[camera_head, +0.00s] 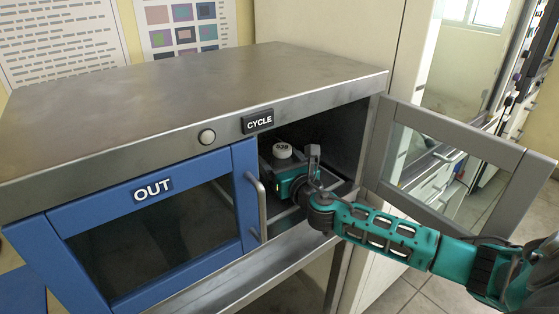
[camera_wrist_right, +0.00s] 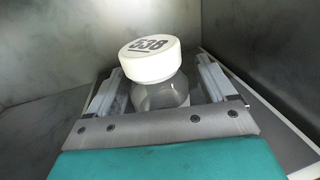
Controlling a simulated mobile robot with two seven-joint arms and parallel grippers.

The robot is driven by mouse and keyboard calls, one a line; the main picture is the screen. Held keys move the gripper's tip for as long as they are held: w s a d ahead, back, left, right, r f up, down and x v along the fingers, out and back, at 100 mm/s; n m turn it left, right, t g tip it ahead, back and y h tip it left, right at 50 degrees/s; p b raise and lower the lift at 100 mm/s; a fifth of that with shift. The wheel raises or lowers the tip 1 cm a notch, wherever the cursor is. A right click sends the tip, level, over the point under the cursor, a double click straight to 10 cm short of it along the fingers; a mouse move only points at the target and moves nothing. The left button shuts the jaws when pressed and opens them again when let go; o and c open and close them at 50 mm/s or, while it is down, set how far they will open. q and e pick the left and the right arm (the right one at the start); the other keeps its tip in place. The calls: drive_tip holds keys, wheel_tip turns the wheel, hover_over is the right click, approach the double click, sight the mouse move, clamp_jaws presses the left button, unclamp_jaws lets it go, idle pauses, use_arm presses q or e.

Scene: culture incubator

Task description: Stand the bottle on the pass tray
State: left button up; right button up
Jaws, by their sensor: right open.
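The bottle is clear with a white cap marked 538. Its cap (camera_head: 282,150) shows inside the open right compartment in the head view, and the bottle (camera_wrist_right: 158,92) stands upright in the wrist view. My right gripper (camera_head: 284,165) reaches into the compartment. In the wrist view its open fingers (camera_wrist_right: 157,88) lie on either side of the bottle, with visible gaps beside the neck. The bottle's lower part is hidden by the gripper. A tray (camera_head: 283,219) shows at the compartment floor; its pale edge is at the right in the wrist view (camera_wrist_right: 268,108). My left gripper is out of view.
The blue OUT door (camera_head: 140,235) is shut at the left. The grey-framed glass door (camera_head: 455,135) stands open at the right, close to my right arm. A CYCLE label (camera_head: 258,122) and round button (camera_head: 207,136) are on the cabinet front. The cabinet top (camera_head: 190,95) is bare.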

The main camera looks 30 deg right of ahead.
drive_tip(key=shift+r, duration=0.15)
drive_tip(key=s, duration=0.7)
drive_tip(key=s+a, duration=0.1)
drive_tip(key=s, duration=0.2)
drive_tip(key=shift+s+a, duration=0.1)
drive_tip(key=shift+s, duration=0.1)
drive_tip(key=shift+s+a, duration=0.1)
drive_tip(key=shift+s, duration=0.65)
